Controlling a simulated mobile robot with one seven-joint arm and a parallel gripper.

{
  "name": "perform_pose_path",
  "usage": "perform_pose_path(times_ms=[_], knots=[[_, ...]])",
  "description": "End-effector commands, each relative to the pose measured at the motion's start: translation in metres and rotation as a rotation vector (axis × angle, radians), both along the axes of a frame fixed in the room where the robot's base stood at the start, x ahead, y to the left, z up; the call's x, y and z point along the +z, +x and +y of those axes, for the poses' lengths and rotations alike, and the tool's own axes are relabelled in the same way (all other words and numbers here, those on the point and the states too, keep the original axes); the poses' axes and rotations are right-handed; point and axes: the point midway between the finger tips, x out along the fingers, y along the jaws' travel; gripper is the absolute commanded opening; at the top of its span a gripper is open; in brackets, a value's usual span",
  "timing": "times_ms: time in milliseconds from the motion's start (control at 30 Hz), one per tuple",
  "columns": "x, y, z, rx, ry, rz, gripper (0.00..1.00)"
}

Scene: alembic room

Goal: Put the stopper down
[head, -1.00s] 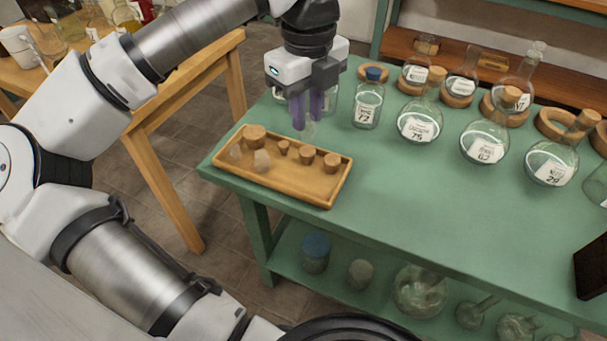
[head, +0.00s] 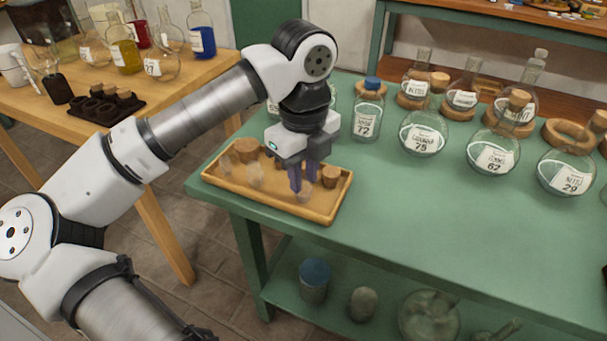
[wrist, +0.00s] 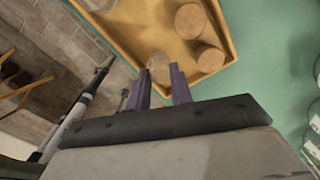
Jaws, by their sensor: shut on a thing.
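My gripper (head: 302,184) is shut on a clear glass stopper (head: 304,196), low over the right part of the wooden tray (head: 320,217). The stopper also shows between the fingertips in the wrist view (wrist: 158,67). I cannot tell whether its bottom touches the tray floor. A cork (head: 330,176) lies in the tray just right of the fingers. A larger cork (head: 245,150) and pale glass stoppers (head: 255,175) are in the tray's left part. My gripper hides part of the tray's middle.
The tray sits at the left end of the green table (head: 420,200). A blue-capped bottle (head: 367,115) stands behind it, and several labelled round flasks (head: 423,133) stand to the right. The table in front of the flasks is clear.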

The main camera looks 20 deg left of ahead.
Motion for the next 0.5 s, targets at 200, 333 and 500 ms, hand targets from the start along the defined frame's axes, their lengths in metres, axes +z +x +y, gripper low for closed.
perform_pose_path(times_ms=[200, 333, 500], knots=[[-0.0040, 0.0000, 0.0001, 0.000, 0.000, 0.000, 0.23], [-0.0028, 0.0000, 0.0001, 0.000, 0.000, 0.000, 0.40], [-0.0027, 0.0000, 0.0001, 0.000, -0.001, 0.000, 0.44]])
